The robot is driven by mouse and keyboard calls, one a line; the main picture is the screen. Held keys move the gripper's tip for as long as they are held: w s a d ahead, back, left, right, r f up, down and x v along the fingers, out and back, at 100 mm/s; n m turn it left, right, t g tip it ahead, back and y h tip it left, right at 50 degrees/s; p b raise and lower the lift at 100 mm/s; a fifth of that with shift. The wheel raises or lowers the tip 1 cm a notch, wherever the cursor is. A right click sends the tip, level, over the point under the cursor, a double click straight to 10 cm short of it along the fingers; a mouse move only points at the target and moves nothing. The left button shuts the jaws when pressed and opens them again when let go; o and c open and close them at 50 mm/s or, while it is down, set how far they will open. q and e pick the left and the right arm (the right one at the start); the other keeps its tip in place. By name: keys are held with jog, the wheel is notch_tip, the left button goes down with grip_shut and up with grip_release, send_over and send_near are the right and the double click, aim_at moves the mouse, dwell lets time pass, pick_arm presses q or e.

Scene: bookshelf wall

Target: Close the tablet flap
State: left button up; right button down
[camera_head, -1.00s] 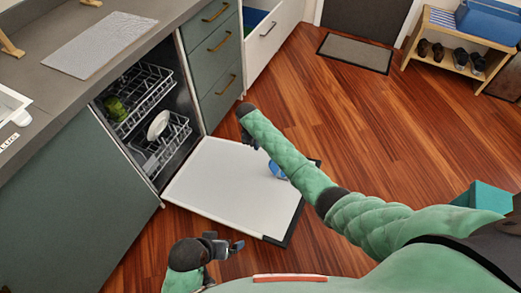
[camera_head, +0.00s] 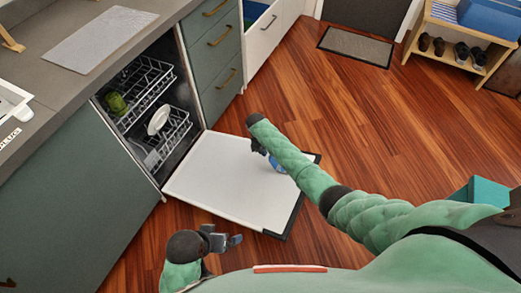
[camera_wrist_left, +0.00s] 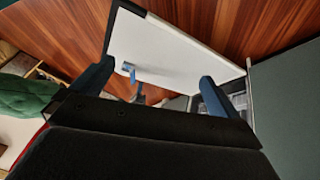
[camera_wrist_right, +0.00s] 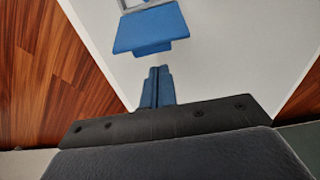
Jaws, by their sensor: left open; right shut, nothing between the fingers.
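The tablet flap (camera_wrist_right: 148,28) is a blue plate on a grey dispenser in the white inner face of the open dishwasher door (camera_head: 210,185). In the head view the blue flap (camera_head: 275,164) shows partly beside my right forearm. It stands open, tilted away from the door. My right gripper (camera_wrist_right: 158,72) is shut and empty, its blue fingertips just short of the flap in the right wrist view, with a small gap showing. My left gripper (camera_head: 234,240) is open and empty near the door's front-left edge; its spread fingers show in the left wrist view (camera_wrist_left: 158,72).
The dishwasher racks (camera_head: 145,95) hold a green item (camera_head: 117,104) and a white dish (camera_head: 159,120). Green drawers (camera_head: 215,55) stand beside them. The wooden floor (camera_head: 360,110) right of the door is clear; a shoe rack (camera_head: 455,45) stands far back.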

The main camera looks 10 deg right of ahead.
pick_arm(q)
jog(key=shift+a+r, duration=0.35)
jog(key=shift+a, duration=0.25)
pick_arm(e)
jog(key=shift+s+d+r, duration=0.35)
jog(key=shift+s+d, duration=0.05)
jog(key=shift+d, duration=0.15)
pick_arm(q)
jog(key=shift+d, duration=0.1)
